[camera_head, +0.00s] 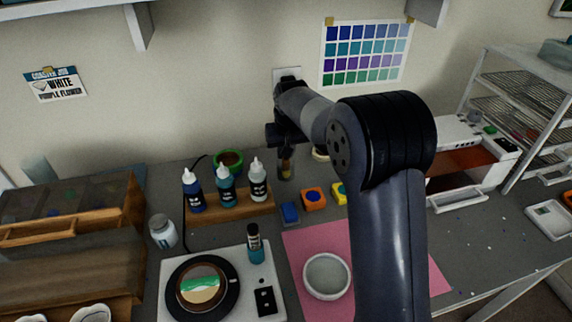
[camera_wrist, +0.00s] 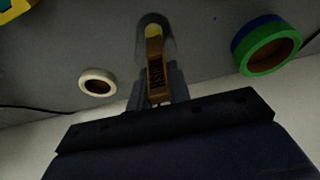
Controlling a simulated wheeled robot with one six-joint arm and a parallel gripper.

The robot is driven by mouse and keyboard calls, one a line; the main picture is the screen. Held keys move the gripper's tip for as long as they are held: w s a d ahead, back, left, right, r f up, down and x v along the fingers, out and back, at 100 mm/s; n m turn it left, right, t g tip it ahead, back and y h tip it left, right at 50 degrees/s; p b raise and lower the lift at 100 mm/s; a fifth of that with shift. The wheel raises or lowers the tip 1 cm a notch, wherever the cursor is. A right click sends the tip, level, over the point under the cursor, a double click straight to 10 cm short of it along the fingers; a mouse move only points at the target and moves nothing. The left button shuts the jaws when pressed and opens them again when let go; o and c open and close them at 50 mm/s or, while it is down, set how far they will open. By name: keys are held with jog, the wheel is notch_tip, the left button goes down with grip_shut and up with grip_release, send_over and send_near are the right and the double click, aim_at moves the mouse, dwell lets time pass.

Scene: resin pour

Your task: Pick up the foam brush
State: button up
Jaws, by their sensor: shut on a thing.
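The foam brush (camera_wrist: 155,68) has a flat wooden handle with dark lettering and a yellowish foam end. In the wrist view my gripper (camera_wrist: 160,97) is shut on the handle, with a finger on each side. The foam end is in a clear cup (camera_wrist: 166,22). In the head view my gripper (camera_head: 286,147) points down over the cup, and the brush (camera_head: 286,166) shows below it. The upper handle is hidden there by my gripper. I cannot tell whether the foam touches the cup's bottom.
Three dropper bottles (camera_head: 226,187) stand on a wooden rack left of the cup. A pink mat (camera_head: 308,245) holds a pale bowl (camera_head: 327,276).

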grip_shut()
